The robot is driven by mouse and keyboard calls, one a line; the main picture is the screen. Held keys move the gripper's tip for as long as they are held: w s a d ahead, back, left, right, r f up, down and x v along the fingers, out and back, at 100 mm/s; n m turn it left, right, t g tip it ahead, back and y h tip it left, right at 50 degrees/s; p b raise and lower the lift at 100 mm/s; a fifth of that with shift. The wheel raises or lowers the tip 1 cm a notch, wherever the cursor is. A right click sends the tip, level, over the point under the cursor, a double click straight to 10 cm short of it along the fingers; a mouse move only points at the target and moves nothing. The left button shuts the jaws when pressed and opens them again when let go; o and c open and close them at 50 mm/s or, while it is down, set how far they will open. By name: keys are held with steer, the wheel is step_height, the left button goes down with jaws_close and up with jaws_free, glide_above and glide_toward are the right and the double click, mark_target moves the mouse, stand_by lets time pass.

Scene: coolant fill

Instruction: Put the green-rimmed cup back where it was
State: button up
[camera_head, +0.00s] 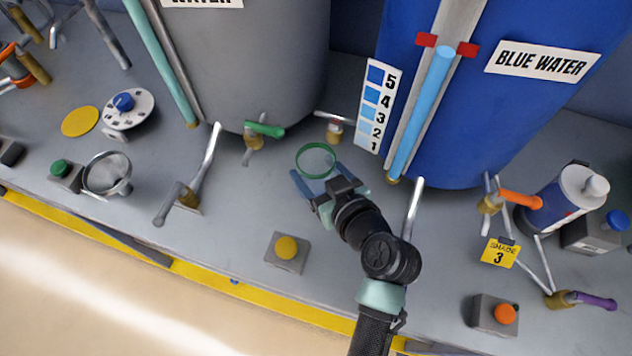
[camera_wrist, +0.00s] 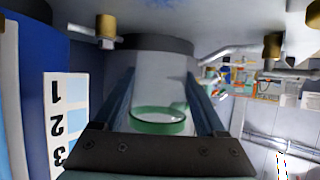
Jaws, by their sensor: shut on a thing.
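The green-rimmed cup (camera_head: 316,146) is at the tips of my gripper (camera_head: 321,177), in front of the gap between the two tanks. Its round rim faces up in the head view and its inside looks empty, though this is hard to tell. The wrist view is upside down. There the green rim (camera_wrist: 158,127) lies between the two fingers, and my gripper (camera_wrist: 160,95) is shut on the cup. A pale body with a dark band shows beyond the rim. I cannot tell the cup's height above the bench.
A grey tank (camera_head: 245,60) and a blue tank (camera_head: 470,110) stand behind. A yellow button (camera_head: 286,248) is at the front. A metal cup (camera_head: 107,173) and a yellow disc (camera_head: 80,121) are at left.

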mark_target(316, 186)
steer(key=f, duration=0.4)
steer(key=shift+s+f, duration=0.1)
steer(key=shift+s, duration=0.25)
steer(key=shift+f+b, duration=0.3)
steer(key=shift+f, duration=1.7)
steer(key=shift+w+f, duration=0.1)
steer(key=o, duration=1.6)
steer(key=shift+c, duration=0.2)
steer(key=shift+b+v, duration=0.3)
steer(key=shift+v, duration=3.55)
